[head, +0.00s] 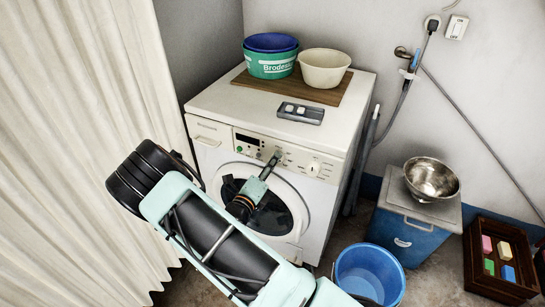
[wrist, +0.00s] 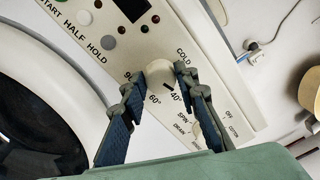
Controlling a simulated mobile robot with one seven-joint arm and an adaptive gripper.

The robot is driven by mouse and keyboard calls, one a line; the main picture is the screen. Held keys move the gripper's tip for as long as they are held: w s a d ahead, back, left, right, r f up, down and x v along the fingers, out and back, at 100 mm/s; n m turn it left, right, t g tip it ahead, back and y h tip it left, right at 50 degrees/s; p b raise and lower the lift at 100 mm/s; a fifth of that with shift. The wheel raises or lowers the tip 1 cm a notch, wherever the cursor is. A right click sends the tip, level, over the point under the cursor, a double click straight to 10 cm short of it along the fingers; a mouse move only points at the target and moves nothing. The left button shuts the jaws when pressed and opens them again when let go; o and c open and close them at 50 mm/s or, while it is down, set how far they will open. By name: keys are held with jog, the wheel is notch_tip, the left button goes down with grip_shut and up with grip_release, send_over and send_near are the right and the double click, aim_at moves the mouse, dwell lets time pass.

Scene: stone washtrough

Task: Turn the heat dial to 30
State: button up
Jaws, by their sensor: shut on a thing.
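The heat dial (wrist: 159,74) is a cream round knob on the washing machine's sloping control panel. In the wrist view it sits between my gripper's (wrist: 159,76) two fingertips, which are shut on it from both sides. Its dark pointer mark shows on the lower right rim, close to the printed 40°. COLD is printed above right of it and 60° below left. The 30 label is not readable; a finger may cover it. In the head view my gripper (head: 274,160) reaches the middle of the panel and hides the dial.
A larger programme dial (head: 314,168) sits to the right on the panel of the washing machine (head: 215,162). A grey soap dish (head: 300,113), a wooden board (head: 243,80) and tubs stand on top. A curtain (head: 90,120) hangs left; a blue bucket (head: 369,274) stands right.

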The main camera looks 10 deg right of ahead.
jog(key=n+p, duration=0.2)
jog(key=n, duration=0.2)
jog(key=shift+f+n, duration=0.1)
jog(key=shift+n, duration=0.3)
dwell(0.4)
jog(key=o, duration=1.1)
jog(key=shift+o, duration=0.2)
jog(key=v, duration=1.2)
